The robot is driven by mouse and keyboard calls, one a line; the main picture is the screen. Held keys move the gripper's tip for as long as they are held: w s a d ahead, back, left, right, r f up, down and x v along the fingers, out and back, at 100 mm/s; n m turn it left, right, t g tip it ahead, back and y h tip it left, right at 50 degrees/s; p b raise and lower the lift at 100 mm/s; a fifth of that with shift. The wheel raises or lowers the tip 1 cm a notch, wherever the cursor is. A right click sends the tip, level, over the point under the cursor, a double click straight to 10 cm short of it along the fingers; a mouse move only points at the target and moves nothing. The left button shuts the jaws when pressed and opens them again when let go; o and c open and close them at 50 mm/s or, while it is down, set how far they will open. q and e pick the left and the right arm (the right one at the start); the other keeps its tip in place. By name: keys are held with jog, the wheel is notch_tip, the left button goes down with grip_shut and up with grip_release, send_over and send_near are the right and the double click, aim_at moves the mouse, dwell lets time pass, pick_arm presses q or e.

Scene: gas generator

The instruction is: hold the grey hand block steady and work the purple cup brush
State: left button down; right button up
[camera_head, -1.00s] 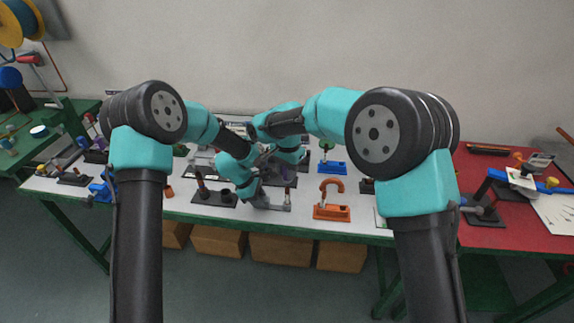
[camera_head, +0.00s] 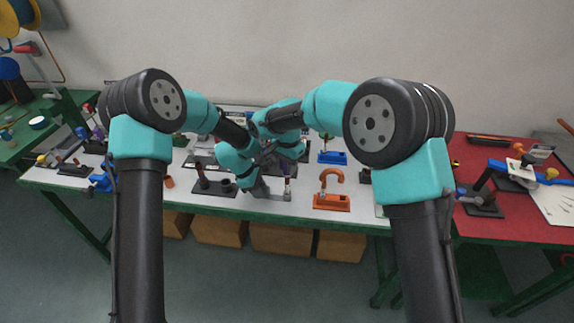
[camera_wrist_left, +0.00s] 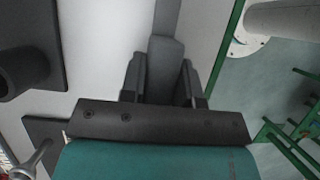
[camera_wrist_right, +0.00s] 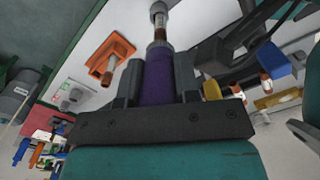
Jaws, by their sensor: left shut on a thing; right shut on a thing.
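The grey hand block (camera_wrist_left: 165,55) is a long grey piece seen in the left wrist view. My left gripper (camera_wrist_left: 163,80) is shut around it, with a finger on each side. In the head view the grey piece (camera_head: 272,195) lies low at the table's front, beside my left gripper (camera_head: 256,190). The purple cup brush (camera_wrist_right: 158,78) fills the space between the fingers of my right gripper (camera_wrist_right: 157,85), which is shut on its purple body. A brown-and-white stem with a grey round end extends beyond it. In the head view the arms mostly hide the brush; its contact with the block is unclear.
An orange clamp-like fixture (camera_head: 332,201) stands right of the grippers. A black base with posts (camera_head: 214,187) stands to the left. A blue fixture (camera_head: 331,157) is behind. The table's green front edge (camera_head: 200,210) is close to my left gripper.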

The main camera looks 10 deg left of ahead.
jog(key=shift+f, duration=1.75)
jog(key=shift+r, duration=0.1)
dwell(0.3)
